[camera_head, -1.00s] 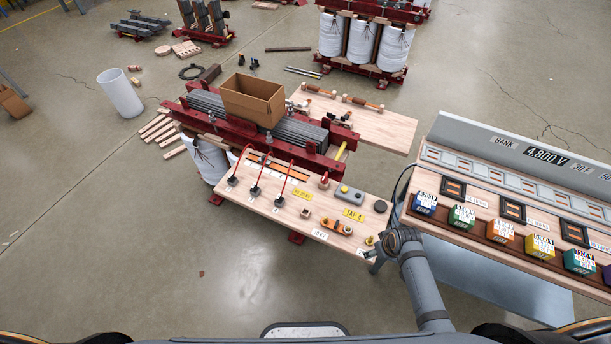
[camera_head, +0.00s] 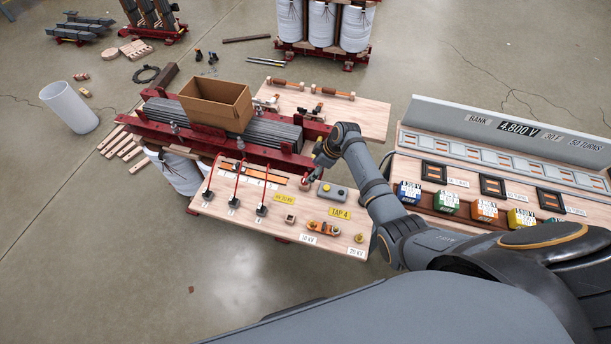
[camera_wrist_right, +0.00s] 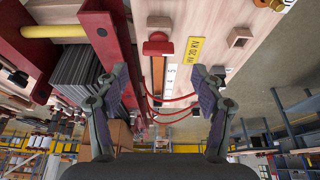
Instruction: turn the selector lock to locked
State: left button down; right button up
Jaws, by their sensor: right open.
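The likely selector lock is a red T-shaped knob (camera_head: 306,184) on a round base, at the back edge of the wooden panel (camera_head: 262,226). In the right wrist view the red knob (camera_wrist_right: 158,44) sits ahead of the fingers and between their lines. My right gripper (camera_head: 319,160) is just behind and above the knob in the head view, partly hidden by its own wrist. In the wrist view my right gripper (camera_wrist_right: 158,85) has its fingers wide apart with nothing between them. I cannot read the lock's position. My left gripper is not in view.
A cardboard box (camera_head: 216,103) stands on the core behind. A bench with coloured blocks (camera_head: 484,210) is at the right.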

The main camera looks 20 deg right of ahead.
aim_at(306, 177)
jog(key=b+x, duration=0.1)
jog(key=x, duration=0.5)
jog(key=shift+w+d, duration=0.1)
jog(key=shift+w, duration=0.1)
jog(key=shift+a+f, duration=0.25)
jog(key=shift+f, duration=0.3)
jog(key=c, duration=1.1)
jog(key=shift+c, duration=0.2)
